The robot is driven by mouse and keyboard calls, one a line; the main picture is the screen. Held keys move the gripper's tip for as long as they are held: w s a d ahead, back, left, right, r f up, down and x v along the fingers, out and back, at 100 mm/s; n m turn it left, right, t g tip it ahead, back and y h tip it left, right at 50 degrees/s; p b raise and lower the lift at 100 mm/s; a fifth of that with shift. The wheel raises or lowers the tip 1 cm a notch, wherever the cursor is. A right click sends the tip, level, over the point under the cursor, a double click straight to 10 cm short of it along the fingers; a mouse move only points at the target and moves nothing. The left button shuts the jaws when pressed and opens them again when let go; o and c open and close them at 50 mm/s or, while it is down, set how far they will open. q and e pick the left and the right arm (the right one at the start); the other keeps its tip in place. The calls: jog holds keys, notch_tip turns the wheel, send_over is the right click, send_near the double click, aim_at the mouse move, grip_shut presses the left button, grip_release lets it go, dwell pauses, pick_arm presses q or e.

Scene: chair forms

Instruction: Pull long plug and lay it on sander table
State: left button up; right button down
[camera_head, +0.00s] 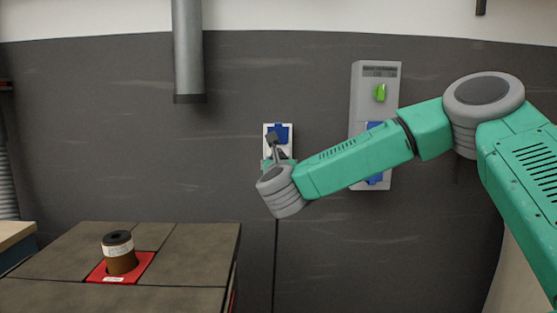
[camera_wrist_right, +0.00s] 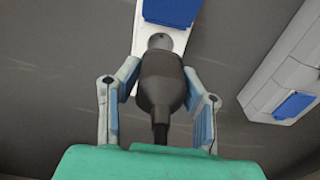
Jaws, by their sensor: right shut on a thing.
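The black plug (camera_wrist_right: 162,85) is between the two fingers of my right gripper (camera_wrist_right: 160,74) in the right wrist view, with its cord running back toward the gripper's base. My right gripper (camera_head: 277,156) is shut on it, in front of the small white wall socket (camera_head: 286,130) with a blue lid. A round grey opening shows on the socket plate just beyond the plug's front end; I cannot tell whether its pins are in the socket. The sander table (camera_head: 190,251) is at the lower left in the head view. My left gripper is not in view.
A brown sanding spindle (camera_head: 119,255) stands in a red insert (camera_head: 144,262) on the sander table. A grey socket box (camera_head: 361,95) with a green switch is right of the plug. A grey pipe (camera_head: 187,50) hangs above. The tabletop around the insert is bare.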

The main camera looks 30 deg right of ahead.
jog(key=shift+s+a+f+b, duration=0.1)
jog(key=shift+s+a+b, duration=0.25)
jog(key=shift+s, duration=0.15)
jog(key=shift+b+v, duration=0.7)
jog(key=shift+v, duration=1.2)
